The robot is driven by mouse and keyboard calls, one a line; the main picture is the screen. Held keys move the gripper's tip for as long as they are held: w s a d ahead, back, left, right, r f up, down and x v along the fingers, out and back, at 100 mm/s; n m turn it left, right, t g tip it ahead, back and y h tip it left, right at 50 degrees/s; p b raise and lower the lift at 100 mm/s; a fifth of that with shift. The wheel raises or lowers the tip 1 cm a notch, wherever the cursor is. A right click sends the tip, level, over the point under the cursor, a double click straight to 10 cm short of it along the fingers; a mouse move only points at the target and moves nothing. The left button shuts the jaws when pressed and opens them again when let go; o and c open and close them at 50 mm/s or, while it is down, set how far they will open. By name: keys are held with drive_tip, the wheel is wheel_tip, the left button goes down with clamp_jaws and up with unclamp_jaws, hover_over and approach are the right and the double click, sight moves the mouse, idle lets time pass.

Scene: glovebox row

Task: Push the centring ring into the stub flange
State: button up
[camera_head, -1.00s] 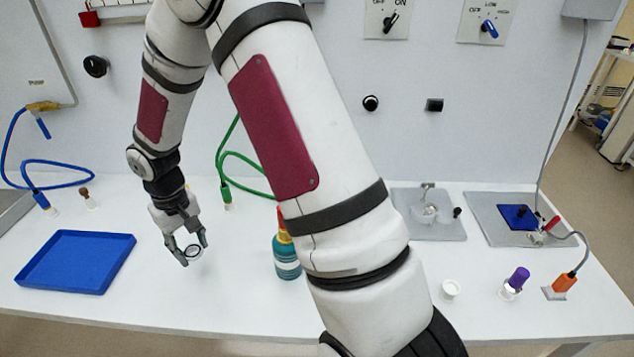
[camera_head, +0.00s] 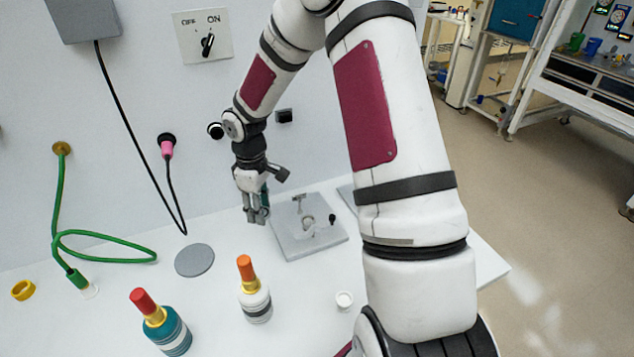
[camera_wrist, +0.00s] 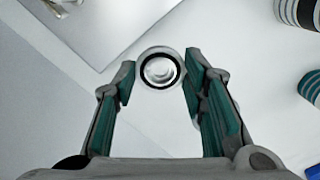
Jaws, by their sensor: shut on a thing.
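My gripper (camera_head: 256,215) is shut on the centring ring and holds it above the table, just left of a grey base plate (camera_head: 284,238). In the wrist view the ring (camera_wrist: 160,53) is round, with a silvery rim and a black band, and sits between the two fingertips (camera_wrist: 158,82). In the head view the fingers hide it. A small pale round fitting (camera_head: 308,223), perhaps the stub flange, stands on the grey plate; it is too small to be sure. The ring appears apart from it.
A white-and-orange bottle (camera_head: 255,290) and a teal bottle with a red cap (camera_head: 160,322) stand in front. A grey disc (camera_head: 194,260), a green hose (camera_head: 105,250) and a yellow ring (camera_head: 23,290) are to the left.

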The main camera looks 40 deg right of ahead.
drive_tip(key=s+d+r+n+p, duration=0.3)
drive_tip(key=s+d+n, duration=0.3)
drive_tip(key=d, duration=0.4)
drive_tip(key=shift+d+r+n+p, duration=0.2)
drive_tip(key=shift+r+n+p, duration=0.1)
drive_tip(key=shift+r+p, duration=0.15)
drive_tip(key=shift+w, duration=0.1)
drive_tip(key=shift+f, duration=0.75)
drive_tip(key=shift+f+b, duration=0.65)
drive_tip(key=shift+f, duration=1.45)
drive_tip(key=shift+f, duration=0.45)
drive_tip(key=shift+r+p, duration=0.15)
drive_tip(key=shift+p, duration=0.4)
idle(2.6)
